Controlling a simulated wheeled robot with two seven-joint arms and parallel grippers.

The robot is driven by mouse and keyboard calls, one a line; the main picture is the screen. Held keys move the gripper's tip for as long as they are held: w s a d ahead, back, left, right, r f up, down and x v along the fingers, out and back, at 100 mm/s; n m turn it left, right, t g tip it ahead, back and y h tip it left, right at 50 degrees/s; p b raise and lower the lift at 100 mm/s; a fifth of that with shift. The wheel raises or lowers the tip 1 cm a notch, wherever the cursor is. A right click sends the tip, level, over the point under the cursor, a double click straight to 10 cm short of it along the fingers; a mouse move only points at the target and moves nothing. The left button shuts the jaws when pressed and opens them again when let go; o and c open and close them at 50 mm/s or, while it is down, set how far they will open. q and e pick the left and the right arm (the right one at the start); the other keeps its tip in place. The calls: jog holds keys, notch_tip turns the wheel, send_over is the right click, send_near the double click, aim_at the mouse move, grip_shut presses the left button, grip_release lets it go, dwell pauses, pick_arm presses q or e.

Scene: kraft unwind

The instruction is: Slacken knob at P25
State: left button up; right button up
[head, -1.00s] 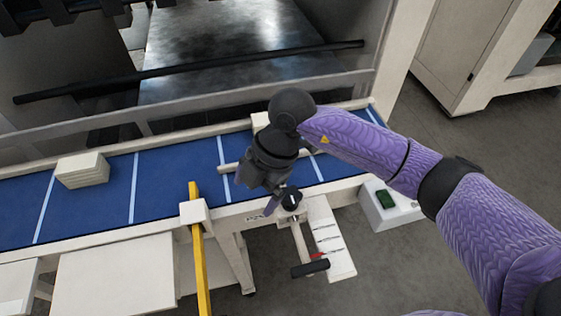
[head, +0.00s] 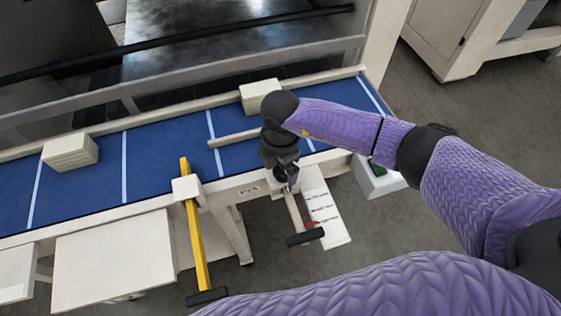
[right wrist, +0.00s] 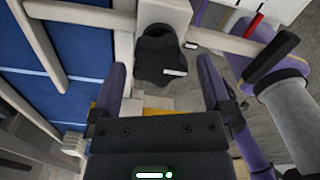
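The black lobed knob (right wrist: 158,62) with a white mark sits on a pale block in the right wrist view. My right gripper (right wrist: 164,82) is open, with one purple finger on each side of the knob and a gap to both. In the head view my right gripper (head: 282,176) points down over the rail by the P25 label (head: 248,190) and mostly hides the knob. My left gripper is not in view.
A pale arm with a black handle (head: 305,237) and a white scale plate (head: 328,212) hang below the rail. A yellow bar (head: 194,230) stands to the left. Pale blocks (head: 70,151) lie on the blue table (head: 160,155). A box with a green button stands at right.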

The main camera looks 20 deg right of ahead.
jog(key=c, duration=1.1)
